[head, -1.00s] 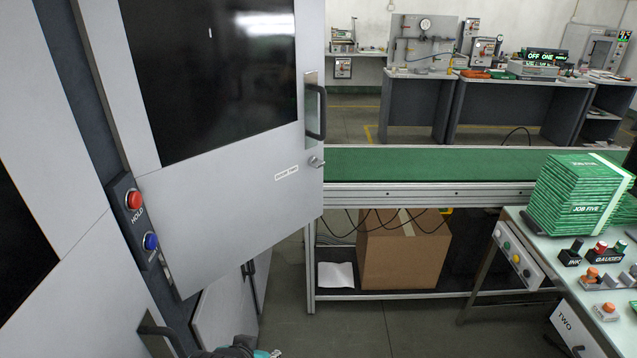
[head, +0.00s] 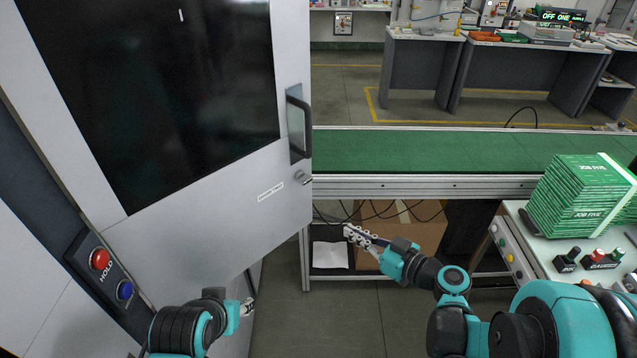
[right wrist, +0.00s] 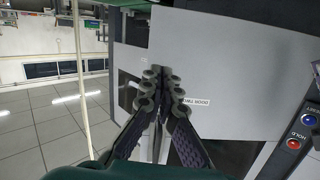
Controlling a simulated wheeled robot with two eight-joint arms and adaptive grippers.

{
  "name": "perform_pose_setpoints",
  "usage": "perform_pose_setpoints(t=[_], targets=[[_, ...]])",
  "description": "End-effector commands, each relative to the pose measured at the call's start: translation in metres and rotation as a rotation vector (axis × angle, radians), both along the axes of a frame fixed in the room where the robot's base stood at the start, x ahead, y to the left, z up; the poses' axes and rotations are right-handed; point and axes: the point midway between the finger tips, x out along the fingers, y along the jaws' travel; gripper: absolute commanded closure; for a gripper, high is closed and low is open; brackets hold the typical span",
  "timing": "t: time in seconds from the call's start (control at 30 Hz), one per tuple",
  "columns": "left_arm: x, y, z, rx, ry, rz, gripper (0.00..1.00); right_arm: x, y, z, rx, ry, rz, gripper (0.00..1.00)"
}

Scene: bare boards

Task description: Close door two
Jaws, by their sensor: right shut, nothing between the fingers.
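The grey door (head: 215,190) with a dark window stands swung out from the cabinet at the left in the head view. It has a black handle (head: 298,125), a small latch (head: 303,178) and a white label (head: 270,191) near its free edge. The label also shows upside down in the right wrist view (right wrist: 195,100). My right gripper (head: 350,232) is shut and empty, right of and below the door's free edge, apart from the handle. My left gripper (head: 247,307) is low, below the door; its fingers are too small to judge.
A panel with a red HOLD button (head: 100,259) and a blue button (head: 125,290) is on the cabinet. A green conveyor (head: 420,152) runs behind the door, with a cardboard box (head: 400,235) under it. A stack of green packets (head: 580,195) stands on the right-hand table.

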Motion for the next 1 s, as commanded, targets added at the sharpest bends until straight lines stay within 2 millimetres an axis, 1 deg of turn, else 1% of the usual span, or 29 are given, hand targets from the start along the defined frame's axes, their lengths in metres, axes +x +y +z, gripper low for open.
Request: perform_pose_setpoints(t=[0.03, 0.1, 0.23, 0.37, 0.47, 0.8, 1.0], targets=[[0.0, 0.0, 0.008, 0.0, 0.0, 0.0, 0.6, 0.005, -0.005, 0.01, 0.016, -0.05, -0.001, 1.0], [0.0, 0.0, 0.012, 0.0, 0.0, 0.0, 0.6, 0.008, -0.008, 0.017, 0.033, -0.114, -0.002, 1.0], [0.0, 0.0, 0.014, 0.0, 0.0, 0.0, 0.6, 0.012, -0.011, 0.023, 0.049, -0.176, -0.003, 1.0], [0.0, 0.0, 0.012, 0.0, 0.0, 0.0, 0.6, 0.019, -0.003, 0.023, 0.051, -0.187, -0.001, 1.0], [0.0, 0.0, 0.01, 0.0, 0.0, 0.0, 0.6, 0.031, 0.01, 0.023, 0.051, -0.186, 0.001, 1.0], [0.0, 0.0, 0.003, 0.0, 0.0, 0.0, 0.6, 0.082, 0.061, 0.022, 0.05, -0.184, 0.0, 1.0], [0.0, 0.0, -0.002, 0.0, 0.0, 0.0, 0.6, 0.102, 0.08, 0.023, 0.05, -0.184, -0.002, 1.0]])
